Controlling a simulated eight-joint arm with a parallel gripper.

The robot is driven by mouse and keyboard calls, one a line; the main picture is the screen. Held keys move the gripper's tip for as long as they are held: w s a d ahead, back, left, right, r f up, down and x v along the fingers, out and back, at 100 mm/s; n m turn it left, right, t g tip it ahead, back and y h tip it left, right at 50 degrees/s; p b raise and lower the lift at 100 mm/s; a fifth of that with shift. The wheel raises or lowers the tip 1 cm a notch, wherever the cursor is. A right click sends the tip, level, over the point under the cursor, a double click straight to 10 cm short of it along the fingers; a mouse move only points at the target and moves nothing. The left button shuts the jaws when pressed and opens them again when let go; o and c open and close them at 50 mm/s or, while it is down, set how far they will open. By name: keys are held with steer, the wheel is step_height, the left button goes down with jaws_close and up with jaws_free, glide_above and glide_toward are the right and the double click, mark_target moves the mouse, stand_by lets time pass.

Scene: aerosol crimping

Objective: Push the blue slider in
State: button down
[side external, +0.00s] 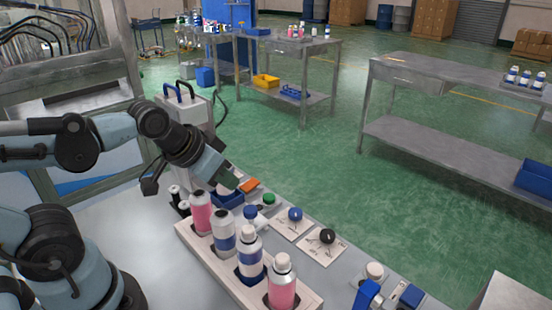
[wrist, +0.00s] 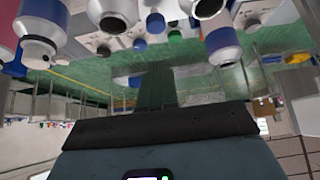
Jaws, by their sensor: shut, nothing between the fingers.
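My gripper (side external: 228,181) points down and right at the far end of the white bottle rack (side external: 203,259). Its jaws are shut and empty. In the wrist view the shut fingers (wrist: 155,90) stand up into the middle of the picture. A blue part (side external: 229,200) lies just below the gripper in the side view, partly hidden by bottles and the gripper. It may be the blue slider, but I cannot tell for sure, nor whether the fingers touch it. An orange part (side external: 249,185) lies just to its right.
The rack holds several bottles, including a pink one (side external: 282,284) at the near end. Beside it are a green knob (side external: 268,198), a blue knob (side external: 295,214) and a black knob (side external: 327,236). More blue parts (side external: 368,295) stand near the front. Bottles hang close overhead in the wrist view.

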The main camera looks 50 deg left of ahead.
mark_target(250, 209)
steer(key=c, duration=1.8)
jaws_free()
steer(key=shift+o, duration=2.5)
steer(key=shift+w+r+g, duration=0.2)
steer(key=shift+g, duration=0.1)
steer(key=shift+o, duration=1.1)
steer(key=shift+w+r+g, duration=0.2)
steer(key=shift+w+g, duration=0.05)
steer(key=shift+g, duration=0.05)
steer(key=o, duration=0.3)
steer(key=shift+w+r+n+g, duration=0.5)
steer(key=shift+w+n+g, duration=0.15)
steer(key=shift+g, duration=0.35)
steer(key=shift+w+d+f+n+g, duration=0.15)
steer(key=shift+w+f+g, duration=0.45)
steer(key=shift+f, duration=1.3)
steer(key=shift+w+a+f+n+g, duration=0.1)
steer(key=shift+w+f+n+g, duration=0.45)
steer(key=shift+f, duration=1.3)
steer(key=shift+w+d+f+m+g, duration=0.1)
steer(key=shift+w+f+g, duration=0.2)
steer(key=shift+f+g, duration=1.1)
steer(key=shift+f+t, duration=0.5)
steer(key=shift+t, duration=0.05)
steer(key=shift+c, duration=0.4)
